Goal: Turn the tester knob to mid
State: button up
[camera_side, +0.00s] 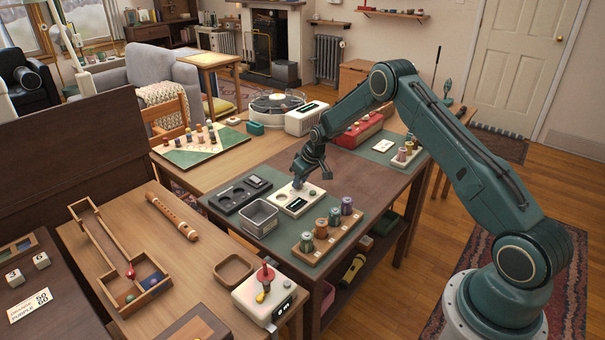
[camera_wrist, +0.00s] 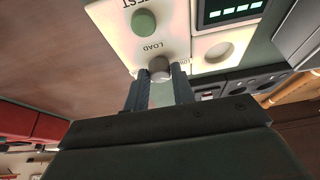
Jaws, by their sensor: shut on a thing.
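The tester is a cream-white box (camera_side: 291,208) on the green mat, under my gripper (camera_side: 298,181) in the side view.
A dark tray with round wells (camera_side: 237,194) and a grey open bin (camera_side: 258,217) stand left of the tester. A wooden rack of several spools (camera_side: 328,236) stands in front of it. A red case (camera_side: 359,134) lies behind. Bare brown tabletop (camera_side: 350,170) shows to the right.

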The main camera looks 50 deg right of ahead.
jog(key=m, duration=0.2)
jog(key=m+h, duration=0.1)
jog(key=m, duration=0.1)
jog(key=m+h, duration=0.1)
jog(key=m, duration=0.1)
jog(key=shift+w+a, duration=0.15)
jog(key=shift+a, duration=0.1)
jog(key=m+g+h, duration=0.1)
jog(key=m, duration=0.4)
jog(key=shift+g+h, duration=0.4)
jog(key=shift+m, duration=0.3)
jog(key=o, duration=1)
jog(key=shift+r, duration=0.1)
jog(key=v, duration=1.3)
jog(key=shift+a+r, duration=0.2)
jog(key=shift+r, duration=0.1)
jog(key=shift+w+r, duration=0.1)
